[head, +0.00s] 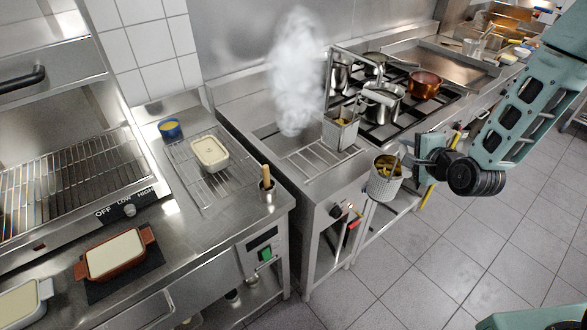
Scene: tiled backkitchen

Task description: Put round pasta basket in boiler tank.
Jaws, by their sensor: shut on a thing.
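The round pasta basket (384,186) is a perforated metal cylinder with yellowish pasta inside. My gripper (410,166) is shut on it at its right side and holds it in the air, roughly upright, in front of the boiler's front edge. The boiler tank (270,132) is the steaming basin in the steel counter, up and left of the basket. A square pasta basket (341,130) with a tall handle stands at the tank's right side. Steam hides part of the tank.
A stove with steel pots (381,104) and a copper pan (425,84) lies right of the tank. The tiled floor at right is clear.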

